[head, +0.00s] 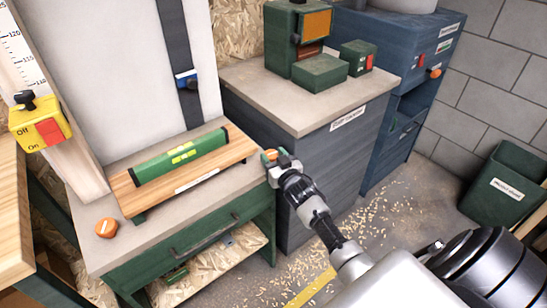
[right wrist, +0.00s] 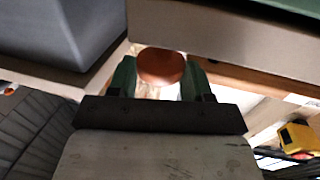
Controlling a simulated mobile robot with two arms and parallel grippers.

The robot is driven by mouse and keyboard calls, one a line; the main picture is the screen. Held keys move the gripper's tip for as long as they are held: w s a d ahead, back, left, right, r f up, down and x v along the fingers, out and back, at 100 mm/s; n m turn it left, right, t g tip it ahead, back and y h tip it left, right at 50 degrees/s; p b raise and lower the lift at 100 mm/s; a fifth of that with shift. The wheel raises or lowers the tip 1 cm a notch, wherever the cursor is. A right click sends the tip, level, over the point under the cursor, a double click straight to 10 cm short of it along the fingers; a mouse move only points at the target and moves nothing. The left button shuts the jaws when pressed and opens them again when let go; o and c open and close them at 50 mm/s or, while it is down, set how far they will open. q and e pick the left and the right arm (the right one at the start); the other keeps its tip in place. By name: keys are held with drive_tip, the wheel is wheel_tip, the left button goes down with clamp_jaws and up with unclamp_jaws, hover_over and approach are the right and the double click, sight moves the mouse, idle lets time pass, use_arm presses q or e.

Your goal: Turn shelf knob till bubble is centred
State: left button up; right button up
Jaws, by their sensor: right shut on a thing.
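A green spirit level (head: 181,155) with yellow windows lies on a wooden shelf board (head: 128,192) on the green bench in the head view. The bubble is too small to make out. An orange knob (head: 270,154) shows between the fingers of my right gripper (head: 274,160) at the board's right end. In the right wrist view the round knob (right wrist: 161,66) sits between the green fingers of my right gripper (right wrist: 160,80), which is shut on it. My left gripper is not in view.
Another orange knob (head: 106,228) sits on the bench's front left corner. A yellow switch box (head: 40,124) is on the left. A grey cabinet (head: 322,150) with a green machine (head: 296,40) stands to the right. A green bin (head: 503,188) stands far right; shavings litter the floor.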

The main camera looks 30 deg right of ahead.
drive_tip(key=shift+d+r+n+y+p, duration=0.15)
drive_tip(key=shift+r+n+y+p, duration=0.05)
drive_tip(key=shift+n+y+p, duration=0.35)
drive_tip(key=shift+f+n+y, duration=0.2)
drive_tip(key=shift+n+y, duration=0.35)
drive_tip(key=shift+y, duration=0.6)
drive_tip(key=o, duration=0.9)
drive_tip(key=s, duration=0.7)
drive_tip(key=s+d+p, duration=0.1)
drive_tip(key=s, duration=0.2)
drive_tip(key=shift+s, duration=0.4)
